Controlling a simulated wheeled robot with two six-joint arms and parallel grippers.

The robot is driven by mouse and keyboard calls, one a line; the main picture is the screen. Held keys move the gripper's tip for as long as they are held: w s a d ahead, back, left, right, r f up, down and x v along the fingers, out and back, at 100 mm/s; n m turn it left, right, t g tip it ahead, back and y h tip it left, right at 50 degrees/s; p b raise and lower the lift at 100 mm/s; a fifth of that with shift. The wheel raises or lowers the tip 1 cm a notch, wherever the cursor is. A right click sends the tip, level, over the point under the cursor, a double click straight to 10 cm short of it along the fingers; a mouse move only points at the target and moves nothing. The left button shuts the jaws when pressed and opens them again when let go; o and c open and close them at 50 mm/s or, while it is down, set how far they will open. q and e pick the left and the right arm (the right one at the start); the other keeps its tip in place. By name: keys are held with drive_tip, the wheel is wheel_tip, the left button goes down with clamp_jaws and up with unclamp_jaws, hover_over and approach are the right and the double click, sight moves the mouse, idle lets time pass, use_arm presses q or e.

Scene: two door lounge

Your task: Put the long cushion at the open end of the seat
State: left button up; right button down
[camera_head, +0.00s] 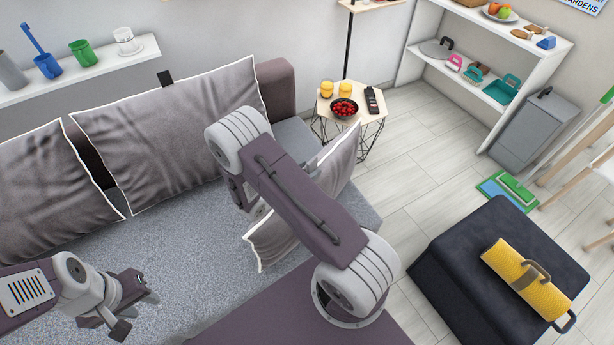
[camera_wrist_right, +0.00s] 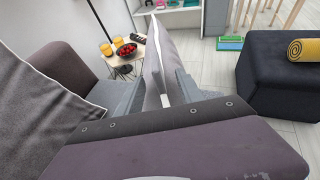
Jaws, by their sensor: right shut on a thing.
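The long cushion (camera_head: 338,163) is grey with white piping. It stands on edge across the right end of the grey sofa seat (camera_head: 190,235), partly hidden behind my right arm. In the right wrist view the cushion (camera_wrist_right: 158,60) runs away from me between the two fingers of my right gripper (camera_wrist_right: 158,92), which is shut on it. Whether its lower edge touches the seat is hidden. My left gripper (camera_head: 132,305) is over the front left of the seat, empty, with its fingers apart.
Two larger grey cushions (camera_head: 175,130) lean on the backrest. A side table (camera_head: 325,108) with a bowl of red fruit (camera_head: 344,107) and yellow cups stands beyond the seat's right end. A dark ottoman (camera_head: 470,255) bearing a yellow roll (camera_head: 527,278) is at right. Floor between is clear.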

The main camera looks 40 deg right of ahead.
wheel_tip(320, 180, down, 3)
drive_tip(key=shift+f, duration=0.1)
drive_tip(key=c, duration=0.7)
unclamp_jaws()
